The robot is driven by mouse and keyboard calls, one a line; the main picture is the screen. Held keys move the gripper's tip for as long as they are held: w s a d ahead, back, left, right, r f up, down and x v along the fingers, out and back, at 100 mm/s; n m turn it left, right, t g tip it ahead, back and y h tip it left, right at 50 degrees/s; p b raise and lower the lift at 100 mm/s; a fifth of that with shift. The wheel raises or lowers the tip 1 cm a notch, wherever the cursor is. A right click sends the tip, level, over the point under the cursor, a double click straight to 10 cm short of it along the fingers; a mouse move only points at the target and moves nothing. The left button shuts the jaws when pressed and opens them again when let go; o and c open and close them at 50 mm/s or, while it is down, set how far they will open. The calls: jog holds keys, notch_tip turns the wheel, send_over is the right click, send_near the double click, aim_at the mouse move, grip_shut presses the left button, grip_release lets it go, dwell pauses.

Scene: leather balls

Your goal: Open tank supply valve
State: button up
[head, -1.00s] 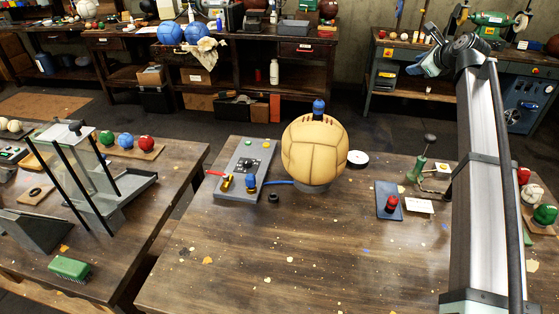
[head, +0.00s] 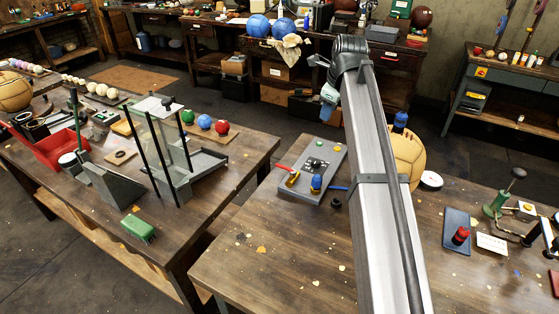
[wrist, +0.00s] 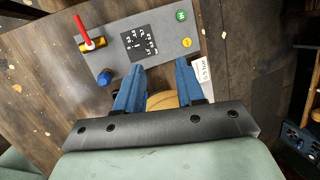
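A grey panel (head: 331,165) lies on the near table and bears a brass valve (head: 292,178) with a red lever (head: 283,168). In the wrist view the valve (wrist: 94,44) is at upper left, with its red lever (wrist: 82,28) pointing up the picture. A blue knob (head: 316,183) and a dark dial plate (head: 316,163) are on the same panel. My gripper (head: 328,100) is above and beyond the panel in the head view. In the wrist view its two blue fingers (wrist: 158,72) are apart and nothing is seen held between them, clear of the lever.
A tan leather ball (head: 408,157) stands right of the panel, partly hidden by my arm. A blue hose (head: 338,188) leaves the panel toward it. A black ring (head: 336,203) lies nearby. A green-and-red stand area is right.

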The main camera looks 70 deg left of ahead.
jog(key=s+d+f+n+t+h, duration=0.1)
jog(key=s+f+h, duration=0.2)
jog(key=s, duration=1.4)
jog(key=f, duration=0.4)
jog(key=w+a+f, duration=0.1)
jog(key=f, duration=0.3)
jog(key=w+f, duration=0.1)
jog(key=f, duration=0.4)
jog(key=shift+w+a, duration=0.1)
jog(key=shift+a, duration=0.15)
jog(key=shift+c, duration=0.2)
grip_shut()
